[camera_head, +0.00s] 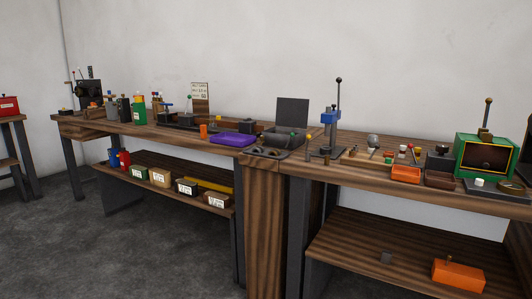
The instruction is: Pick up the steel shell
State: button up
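I cannot surely tell which thing is the steel shell at this distance. A small silver-grey rounded piece (373,141) stands on the right workbench (350,172), right of the blue-headed press (330,118). Either could be the shell, but the details are too small to tell. My gripper is not in view.
A purple tray (233,139), an orange bin (406,174) and a green machine (484,156) crowd the benchtops. Labelled boxes (160,176) line the left lower shelf. A wooden post (263,225) stands between the benches. The dark floor (150,255) in front looks clear.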

aim_at(260, 150)
jog(key=i+u, duration=0.15)
jog(key=i, duration=0.4)
jog(key=i+l+u, duration=0.15)
jog(key=i, duration=0.35)
jog(key=i+l+u, duration=0.15)
jog(key=i, duration=0.35)
jog(key=i+l+u, duration=0.15)
jog(key=i+l, duration=0.2)
jog(key=i, duration=0.15)
jog(key=i+l+u, duration=0.15)
jog(key=i+l, duration=0.2)
jog(key=i, duration=0.15)
